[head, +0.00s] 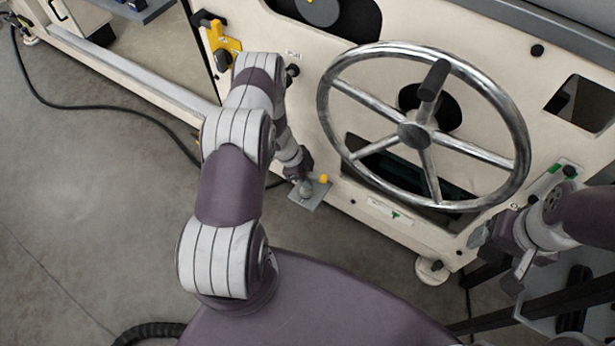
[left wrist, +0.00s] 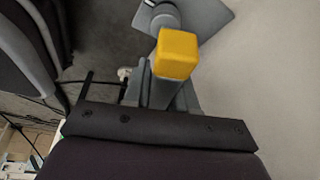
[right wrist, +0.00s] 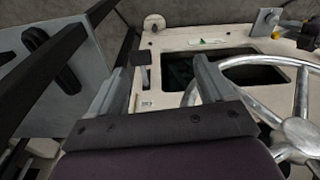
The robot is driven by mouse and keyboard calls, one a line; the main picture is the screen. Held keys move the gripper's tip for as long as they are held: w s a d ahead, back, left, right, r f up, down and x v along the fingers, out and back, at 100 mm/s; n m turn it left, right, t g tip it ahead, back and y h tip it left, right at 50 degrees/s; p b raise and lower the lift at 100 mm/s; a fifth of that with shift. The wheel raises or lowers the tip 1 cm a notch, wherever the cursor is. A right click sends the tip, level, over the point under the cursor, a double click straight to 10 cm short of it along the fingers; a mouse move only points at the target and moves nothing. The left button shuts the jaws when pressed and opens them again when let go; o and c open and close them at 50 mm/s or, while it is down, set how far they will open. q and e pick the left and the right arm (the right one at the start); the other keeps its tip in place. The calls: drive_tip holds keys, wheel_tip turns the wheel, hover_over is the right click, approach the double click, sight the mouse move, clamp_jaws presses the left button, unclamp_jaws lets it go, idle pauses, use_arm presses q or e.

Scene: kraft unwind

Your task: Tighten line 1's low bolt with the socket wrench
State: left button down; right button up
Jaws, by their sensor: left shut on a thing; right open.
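My left gripper (head: 303,176) is low at the machine's front panel, beside a grey plate (head: 312,197). It is shut on a grey tool with a yellow block-shaped end (head: 323,178), apparently the socket wrench. In the left wrist view the yellow end (left wrist: 178,53) stands up between the fingers, and a round grey part (left wrist: 165,18) lies just beyond it in front of the plate (left wrist: 207,17). The bolt itself cannot be made out, nor whether the socket is on it. My right gripper (right wrist: 158,70) is open and empty at the panel's lower right.
A large metal handwheel (head: 417,137) stands out from the cream panel between my arms. Black bars (right wrist: 45,75) and a grey sheet run near my right gripper. Open concrete floor (head: 90,210) lies to the left.

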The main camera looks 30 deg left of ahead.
use_arm(q)
wheel_tip(320, 180, up, 5)
drive_tip(key=p, duration=0.4)
drive_tip(key=shift+r, duration=0.1)
idle(0.4)
